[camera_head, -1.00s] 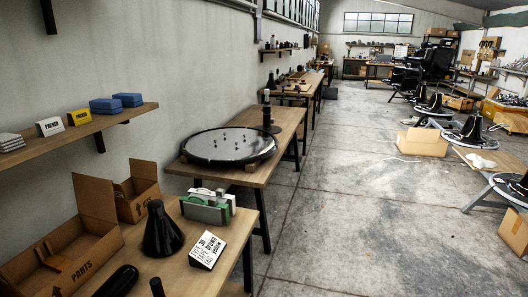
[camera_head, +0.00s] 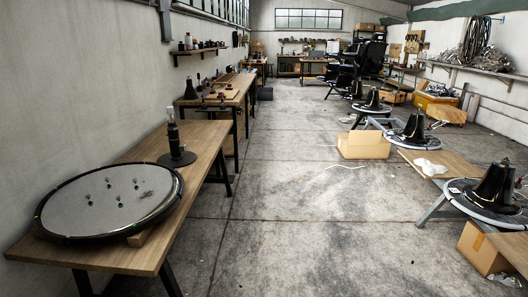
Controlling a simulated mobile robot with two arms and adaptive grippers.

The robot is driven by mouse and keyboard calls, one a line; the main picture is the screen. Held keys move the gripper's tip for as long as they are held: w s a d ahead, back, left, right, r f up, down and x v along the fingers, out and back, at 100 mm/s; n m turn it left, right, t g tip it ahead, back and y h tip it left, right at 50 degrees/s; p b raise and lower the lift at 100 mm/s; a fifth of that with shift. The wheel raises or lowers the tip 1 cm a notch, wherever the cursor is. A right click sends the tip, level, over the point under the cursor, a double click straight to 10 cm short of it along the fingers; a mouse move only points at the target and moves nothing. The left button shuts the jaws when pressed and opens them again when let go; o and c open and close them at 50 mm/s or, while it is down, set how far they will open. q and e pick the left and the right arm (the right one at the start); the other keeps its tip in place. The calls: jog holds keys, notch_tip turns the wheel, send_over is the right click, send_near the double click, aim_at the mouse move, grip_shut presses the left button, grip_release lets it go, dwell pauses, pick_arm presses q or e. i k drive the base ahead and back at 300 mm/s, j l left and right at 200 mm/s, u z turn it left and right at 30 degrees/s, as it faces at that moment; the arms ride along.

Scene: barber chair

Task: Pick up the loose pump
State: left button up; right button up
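A black upright cylinder on a round black base (camera_head: 174,137) stands on the near wooden table at the left, behind the large round disc; it looks like a pump, but I cannot tell for sure that it is the loose one. Farther back, a dark cone-shaped part (camera_head: 190,89) stands on the second table, with several small dark parts near it. Neither of my grippers is in view.
A large round grey disc with a black rim (camera_head: 110,200) covers the front of the near table (camera_head: 205,140). Stands with black cones (camera_head: 494,187) line the right side. A cardboard box (camera_head: 363,146) sits on the floor.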

aim_at(178, 157)
jog(key=i, duration=2.15)
jog(key=i+u, duration=0.2)
jog(key=i, duration=0.3)
jog(key=i+l+u, duration=0.2)
jog(key=i, duration=0.25)
jog(key=i+l+u, duration=0.15)
jog(key=i, duration=0.3)
jog(key=i+l+u, duration=0.2)
jog(key=i, duration=0.25)
jog(key=l, duration=0.1)
